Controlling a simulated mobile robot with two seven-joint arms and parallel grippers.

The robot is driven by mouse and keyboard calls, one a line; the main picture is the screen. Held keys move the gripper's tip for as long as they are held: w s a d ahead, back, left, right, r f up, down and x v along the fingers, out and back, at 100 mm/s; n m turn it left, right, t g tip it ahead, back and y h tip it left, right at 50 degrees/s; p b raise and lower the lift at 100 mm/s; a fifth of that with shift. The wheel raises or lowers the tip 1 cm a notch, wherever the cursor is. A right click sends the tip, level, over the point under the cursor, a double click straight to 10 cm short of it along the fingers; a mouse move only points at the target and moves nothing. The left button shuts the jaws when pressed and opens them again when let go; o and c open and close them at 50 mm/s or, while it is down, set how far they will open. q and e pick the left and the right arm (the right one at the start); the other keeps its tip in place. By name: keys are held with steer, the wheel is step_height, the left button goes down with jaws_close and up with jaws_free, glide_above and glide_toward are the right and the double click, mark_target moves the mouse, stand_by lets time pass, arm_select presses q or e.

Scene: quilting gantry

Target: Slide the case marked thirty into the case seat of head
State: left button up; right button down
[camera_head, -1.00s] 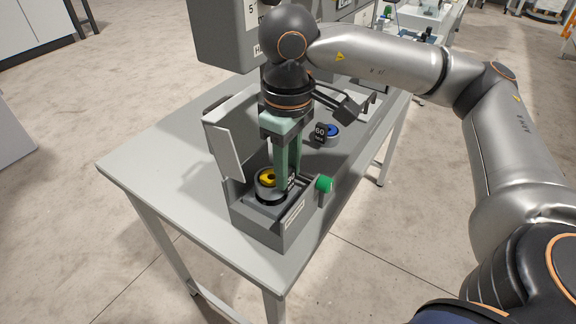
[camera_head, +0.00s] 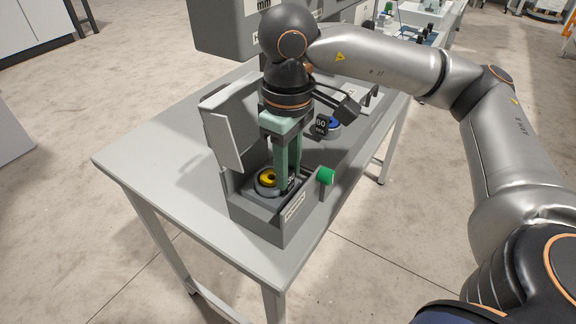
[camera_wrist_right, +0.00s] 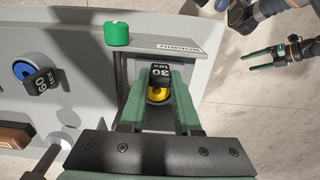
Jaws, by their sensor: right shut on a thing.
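The case marked thirty shows its black 30 tag (camera_wrist_right: 160,74) and yellow centre (camera_wrist_right: 157,94) in the wrist view. In the head view its yellow-centred round body (camera_head: 267,177) is down inside the grey open-topped housing (camera_head: 262,222). My right gripper (camera_head: 287,188) points down into the housing. Its green fingers are shut on the case at the tag. The seat under the case is hidden, so I cannot tell whether the case is fully seated. My left gripper (camera_wrist_right: 262,58) shows only in the wrist view, off to the side, with fingers apart and empty.
A hinged grey cover (camera_head: 223,141) stands open on the housing's left. A green knob (camera_head: 326,176) sticks out at its right. A blue-centred case with a black 60 tag (camera_head: 321,125) stands behind on the table (camera_head: 150,165). The table's left part is clear.

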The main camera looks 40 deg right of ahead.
arm_select(q)
steer(key=shift+f+b, duration=0.3)
steer(key=shift+f, duration=0.1)
arm_select(e)
steer(key=shift+f, duration=0.35)
steer(key=c, duration=0.5)
jaws_free()
steer(key=shift+c, duration=0.2)
steer(key=shift+r, duration=0.7)
arm_select(q)
steer(key=r+p, duration=0.3)
steer(key=shift+w+d+r, duration=0.1)
steer(key=shift+d+r, duration=0.05)
steer(key=shift+d, duration=0.05)
arm_select(e)
step_height(320, 180, up, 11)
